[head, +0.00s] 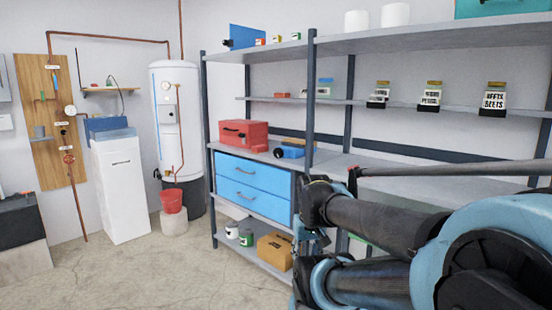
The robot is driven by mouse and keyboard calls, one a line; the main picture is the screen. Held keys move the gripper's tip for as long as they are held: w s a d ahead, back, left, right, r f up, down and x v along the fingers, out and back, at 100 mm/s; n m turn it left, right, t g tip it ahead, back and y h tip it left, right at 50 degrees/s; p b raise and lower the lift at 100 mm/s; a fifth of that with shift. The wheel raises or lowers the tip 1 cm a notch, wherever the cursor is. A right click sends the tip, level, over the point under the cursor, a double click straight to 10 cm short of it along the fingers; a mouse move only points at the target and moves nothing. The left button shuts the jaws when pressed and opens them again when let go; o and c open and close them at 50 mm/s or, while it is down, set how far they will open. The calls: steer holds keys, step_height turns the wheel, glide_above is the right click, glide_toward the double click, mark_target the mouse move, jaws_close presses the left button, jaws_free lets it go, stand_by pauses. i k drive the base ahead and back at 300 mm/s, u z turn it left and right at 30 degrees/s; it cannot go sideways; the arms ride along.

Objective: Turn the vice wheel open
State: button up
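A small blue object with a dark round part (287,152), possibly the vice and its wheel, sits on the middle shelf just right of the red toolbox. It is too small to make out its jaws or how far they stand apart. My arm fills the lower right of the head view. Dark parts at its left end (308,238), which may be my gripper, are in front of the shelf's front post, apart from the blue object. The fingers cannot be made out clearly.
A grey metal shelf unit (340,165) runs along the right. It carries a red toolbox (243,133), blue drawers (252,178), several jars and a tan box (275,250). A white water heater (175,110) and red bucket (172,201) stand behind. The concrete floor (150,275) at front left is clear.

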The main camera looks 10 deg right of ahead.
mark_target(278, 153)
steer(key=u, duration=1.75)
steer(key=k, duration=0.8)
steer(key=z, duration=1.1)
steer(key=i, duration=1)
steer(key=u, duration=0.05)
